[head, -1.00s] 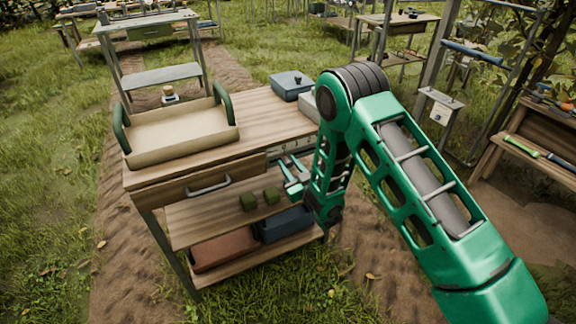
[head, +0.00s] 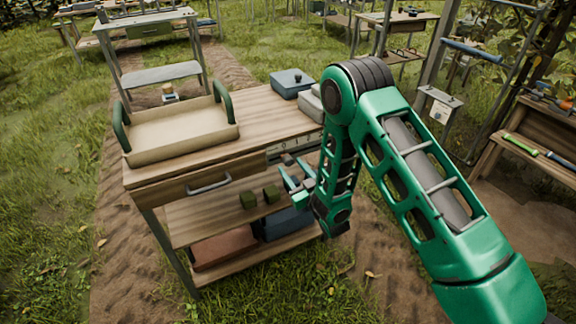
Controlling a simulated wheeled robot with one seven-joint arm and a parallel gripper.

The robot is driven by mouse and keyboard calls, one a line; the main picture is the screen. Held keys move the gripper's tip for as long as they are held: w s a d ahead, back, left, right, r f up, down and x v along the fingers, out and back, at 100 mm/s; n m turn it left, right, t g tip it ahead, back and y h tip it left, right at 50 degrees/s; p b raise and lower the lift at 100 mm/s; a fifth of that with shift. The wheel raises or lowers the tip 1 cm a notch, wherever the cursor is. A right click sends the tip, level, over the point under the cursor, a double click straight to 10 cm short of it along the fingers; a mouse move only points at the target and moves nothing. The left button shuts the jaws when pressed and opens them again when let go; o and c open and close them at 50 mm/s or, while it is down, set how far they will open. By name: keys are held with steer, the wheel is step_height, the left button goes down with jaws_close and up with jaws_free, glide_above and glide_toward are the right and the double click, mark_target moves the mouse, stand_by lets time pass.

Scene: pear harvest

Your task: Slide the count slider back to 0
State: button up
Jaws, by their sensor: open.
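The count slider's pale numbered strip (head: 292,144) is on the bench's front edge, right of the drawer. The figures are small, and a 0 seems to be at its left end. A small dark piece (head: 288,158) just below the strip looks like the slider's knob; I cannot tell which number it stands at. My green gripper (head: 290,168) is open in front of and just below the strip, with its fingers towards the bench. It appears empty and apart from the knob, though contact is hard to judge. My arm hides the strip's right end.
A beige tray with green handles (head: 180,137) and a blue-grey box (head: 291,83) stand on the bench top. A drawer (head: 185,188) is left of the strip. Grass in front of the bench is clear.

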steer(key=v, duration=0.6)
steer(key=shift+s, duration=0.35)
steer(key=shift+d, duration=0.15)
